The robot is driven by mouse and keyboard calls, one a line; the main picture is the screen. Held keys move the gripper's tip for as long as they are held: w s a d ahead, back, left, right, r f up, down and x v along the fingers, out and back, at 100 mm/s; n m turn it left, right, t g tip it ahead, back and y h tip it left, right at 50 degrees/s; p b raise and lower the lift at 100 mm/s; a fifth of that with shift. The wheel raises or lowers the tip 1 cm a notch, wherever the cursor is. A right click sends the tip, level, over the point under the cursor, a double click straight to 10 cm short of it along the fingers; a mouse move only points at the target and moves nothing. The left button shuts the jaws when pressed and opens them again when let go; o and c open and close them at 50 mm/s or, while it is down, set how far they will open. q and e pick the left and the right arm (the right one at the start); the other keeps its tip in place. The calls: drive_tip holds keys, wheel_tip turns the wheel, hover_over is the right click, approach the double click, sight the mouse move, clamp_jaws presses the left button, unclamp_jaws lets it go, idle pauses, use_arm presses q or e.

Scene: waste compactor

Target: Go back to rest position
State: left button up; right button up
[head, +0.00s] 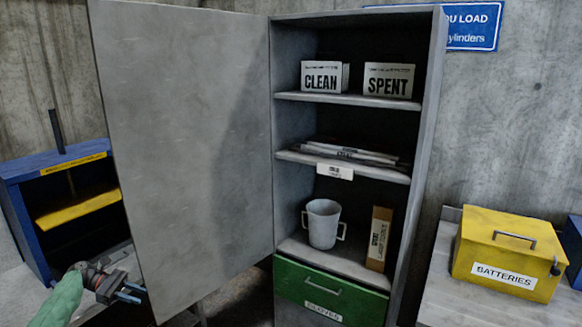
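My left gripper (139,293) is low at the left of the head view, in front of the lower left part of the open grey cabinet door (190,130). Its two fingers show a small gap with nothing between them. It looks apart from the door, though the distance is hard to judge. My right gripper is not in view. The grey cabinet (430,150) stands open in the middle, its door swung out to the left.
Shelves hold CLEAN (320,77) and SPENT (388,80) boxes, papers (352,153), a two-handled mug (322,224) and a cardboard box (379,238). A green drawer (330,292) is below. A blue box (22,215) stands left; a yellow BATTERIES box (508,250) sits right.

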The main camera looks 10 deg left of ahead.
use_arm(q)
drive_tip(key=s+d+f+m+g+y, duration=0.1)
drive_tip(key=s+d+f+m+y, duration=0.15)
drive_tip(key=s+d+f, duration=0.7)
drive_tip(key=s+d+f+m+g+y, duration=0.1)
drive_tip(key=d+f+m+y, duration=0.3)
drive_tip(key=f, duration=1.3)
drive_tip(key=s+d+f+m+y, duration=0.1)
drive_tip(key=s+d+f, duration=0.6)
drive_tip(key=f, duration=0.6)
drive_tip(key=s+d+f+m+y, duration=0.4)
drive_tip(key=s+d+f+m, duration=0.2)
drive_tip(key=s+d+f, duration=0.55)
drive_tip(key=s+d+f+m+t+y, duration=0.1)
drive_tip(key=s+d+f+m+y, duration=0.1)
drive_tip(key=s+d+m, duration=0.6)
drive_tip(key=s+d+f, duration=0.1)
drive_tip(key=s+d, duration=0.2)
drive_tip(key=d, duration=0.3)
drive_tip(key=shift+s+t, duration=0.3)
drive_tip(key=shift+s, duration=0.05)
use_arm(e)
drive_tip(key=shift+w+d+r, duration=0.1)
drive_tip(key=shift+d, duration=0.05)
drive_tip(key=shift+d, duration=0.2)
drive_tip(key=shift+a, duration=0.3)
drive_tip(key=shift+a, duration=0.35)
